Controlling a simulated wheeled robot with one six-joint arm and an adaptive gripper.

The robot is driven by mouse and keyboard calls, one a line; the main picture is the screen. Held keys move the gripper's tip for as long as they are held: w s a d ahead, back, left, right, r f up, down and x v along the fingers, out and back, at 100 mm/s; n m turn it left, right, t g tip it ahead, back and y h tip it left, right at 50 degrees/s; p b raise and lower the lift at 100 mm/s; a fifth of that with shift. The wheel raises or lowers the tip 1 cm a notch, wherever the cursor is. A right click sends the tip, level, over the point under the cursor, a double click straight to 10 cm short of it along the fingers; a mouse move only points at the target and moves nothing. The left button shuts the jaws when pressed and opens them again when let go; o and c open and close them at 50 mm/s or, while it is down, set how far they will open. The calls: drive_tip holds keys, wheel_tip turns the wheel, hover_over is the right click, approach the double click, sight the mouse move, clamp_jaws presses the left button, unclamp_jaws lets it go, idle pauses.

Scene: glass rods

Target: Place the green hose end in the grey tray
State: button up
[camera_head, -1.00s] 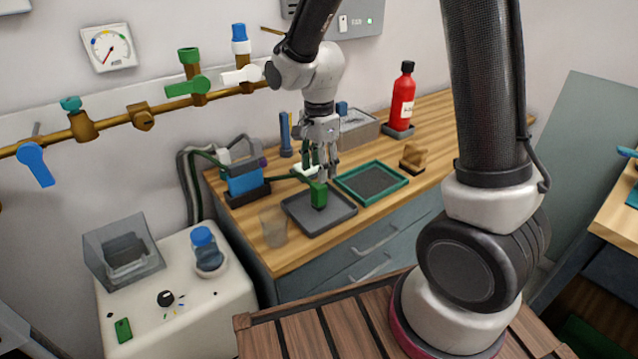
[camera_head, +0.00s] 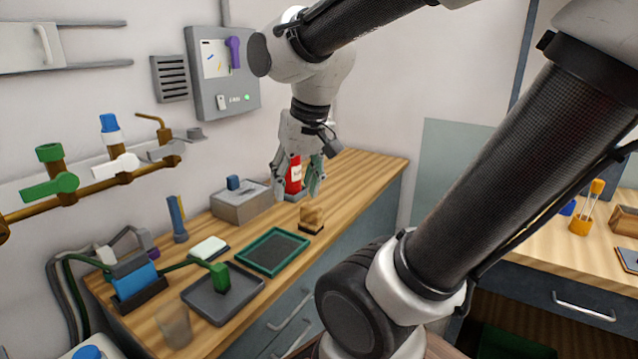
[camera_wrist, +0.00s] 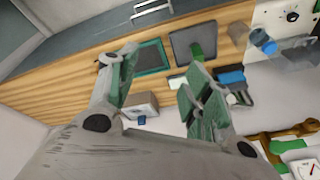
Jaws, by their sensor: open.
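The green hose end (camera_head: 221,277) stands in the grey tray (camera_head: 192,303) on the wooden counter, with its green hose running left to the blue pump-like block. It also shows in the wrist view (camera_wrist: 196,51), inside the grey tray (camera_wrist: 179,45). My gripper (camera_head: 294,188) is up and to the right of the tray, in front of the red bottle, and apart from the hose end. Its fingers are spread with nothing between them, and they also show in the wrist view (camera_wrist: 156,84).
A green-rimmed tray (camera_head: 248,262) lies right of the grey tray. A wooden block (camera_head: 312,217), the red bottle (camera_head: 294,172) and a grey box (camera_head: 240,205) stand further back. A clear cup (camera_head: 174,326) stands at the front. The counter's far right end is clear.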

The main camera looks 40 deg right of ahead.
drive_tip(key=s+n, duration=0.1)
drive_tip(key=s+d+n, duration=0.1)
drive_tip(key=s, duration=0.1)
drive_tip(key=s+d+r+n, duration=0.1)
drive_tip(key=s, duration=0.1)
drive_tip(key=shift+t, duration=0.4)
